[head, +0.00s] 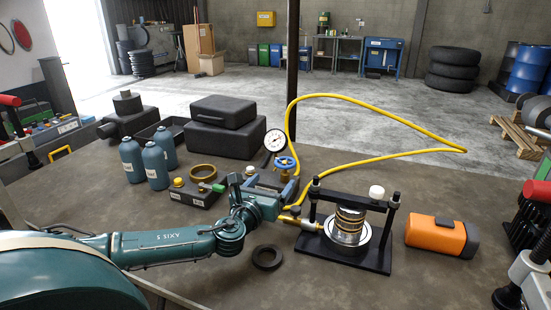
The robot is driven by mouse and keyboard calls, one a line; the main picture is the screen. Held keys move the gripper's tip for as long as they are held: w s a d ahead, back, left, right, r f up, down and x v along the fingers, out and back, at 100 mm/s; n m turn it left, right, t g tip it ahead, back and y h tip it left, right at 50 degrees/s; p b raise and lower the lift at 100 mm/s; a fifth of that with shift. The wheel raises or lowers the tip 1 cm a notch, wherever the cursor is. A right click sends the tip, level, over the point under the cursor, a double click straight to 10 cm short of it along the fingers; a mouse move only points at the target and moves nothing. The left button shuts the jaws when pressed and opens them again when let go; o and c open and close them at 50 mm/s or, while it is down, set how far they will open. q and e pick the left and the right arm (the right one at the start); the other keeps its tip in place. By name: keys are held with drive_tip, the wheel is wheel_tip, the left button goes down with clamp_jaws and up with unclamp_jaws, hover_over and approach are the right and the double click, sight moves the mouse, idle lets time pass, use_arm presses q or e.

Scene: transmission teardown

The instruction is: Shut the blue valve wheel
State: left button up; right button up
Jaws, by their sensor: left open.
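The blue valve wheel (286,162) sits on top of a brass valve beside a round pressure gauge (274,141). A yellow hose runs from that area. My left gripper (270,191) is open, with its blue-grey body just in front of and below the wheel. It looks apart from the wheel, and its fingers are partly hidden by its own body. The valve's lower part is also partly hidden behind the gripper. My right gripper is not in view.
A black press frame (372,257) holding a stack of rings stands right of the gripper. An orange block (441,236) lies further right. Blue-grey bottles (154,166) and black cases (222,138) stand left and behind. A black ring (267,257) lies in front.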

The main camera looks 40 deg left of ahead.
sight(289, 158)
use_arm(q)
drive_tip(key=w+a, duration=0.1)
drive_tip(key=w, duration=0.2)
drive_tip(key=w+a, duration=0.1)
drive_tip(key=w, duration=0.3)
drive_tip(key=w+p, duration=0.1)
drive_tip(key=w, duration=0.3)
drive_tip(key=shift+a+r, duration=0.15)
drive_tip(key=shift+a, duration=0.25)
drive_tip(key=shift+w+a+m, duration=0.15)
drive_tip(key=shift+w+m, duration=0.15)
drive_tip(key=shift+w, duration=0.6)
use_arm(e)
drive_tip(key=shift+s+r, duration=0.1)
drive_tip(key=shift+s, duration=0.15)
